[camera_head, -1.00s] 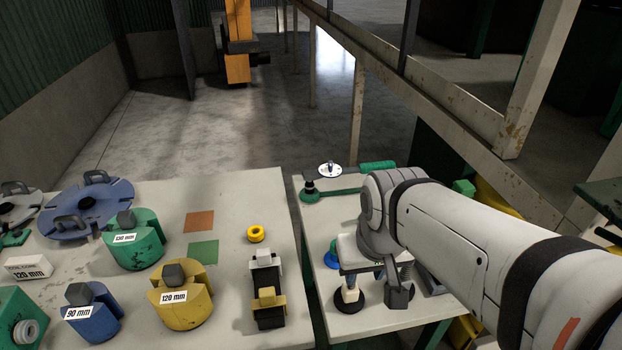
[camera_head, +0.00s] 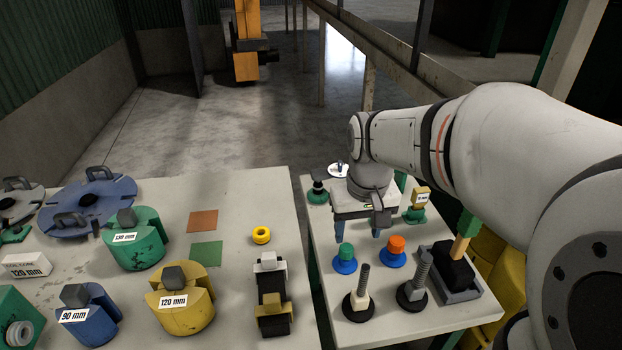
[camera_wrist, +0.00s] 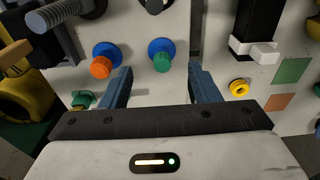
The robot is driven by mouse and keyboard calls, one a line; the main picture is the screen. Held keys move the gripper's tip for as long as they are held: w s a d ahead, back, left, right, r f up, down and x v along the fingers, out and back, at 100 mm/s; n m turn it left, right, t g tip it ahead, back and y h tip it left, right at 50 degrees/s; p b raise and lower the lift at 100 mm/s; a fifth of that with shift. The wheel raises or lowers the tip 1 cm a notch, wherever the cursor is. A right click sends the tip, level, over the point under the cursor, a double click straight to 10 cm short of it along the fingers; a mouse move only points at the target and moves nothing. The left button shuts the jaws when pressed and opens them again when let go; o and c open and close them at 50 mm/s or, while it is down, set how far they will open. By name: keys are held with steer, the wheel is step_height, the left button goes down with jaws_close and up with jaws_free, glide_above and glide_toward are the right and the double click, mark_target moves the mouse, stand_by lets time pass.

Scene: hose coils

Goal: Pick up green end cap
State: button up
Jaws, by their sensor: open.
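The green end cap (camera_head: 346,251) sits on a blue round base on the right-hand table. In the wrist view the green end cap (camera_wrist: 162,63) shows beyond the fingertips and between them, apart from both. My gripper (camera_head: 358,232) is over the same table, behind the green cap in the head view. In the wrist view my gripper (camera_wrist: 157,78) has its two blue-grey fingers spread wide with nothing between them.
An orange cap (camera_head: 397,244) on a blue base stands right of the green one. Two upright threaded rods (camera_head: 362,282) (camera_head: 421,272) on black discs stand in front. A yellow ring (camera_head: 261,235) lies on the left table, across a gap.

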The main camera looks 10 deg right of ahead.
steer(key=g, duration=0.1)
glide_above(347, 247)
step_height(347, 247, down, 2)
steer(key=shift+s+f+b, duration=0.1)
steer(key=shift+f+b, duration=0.05)
steer(key=shift+b, duration=0.25)
steer(key=shift+w+a+f, duration=0.1)
steer(key=shift+w+f, duration=0.1)
steer(key=shift+f, duration=0.05)
step_height(347, 247, down, 7)
steer(key=shift+f, duration=0.15)
steer(key=shift+c, duration=0.6)
steer(key=c, duration=0.9)
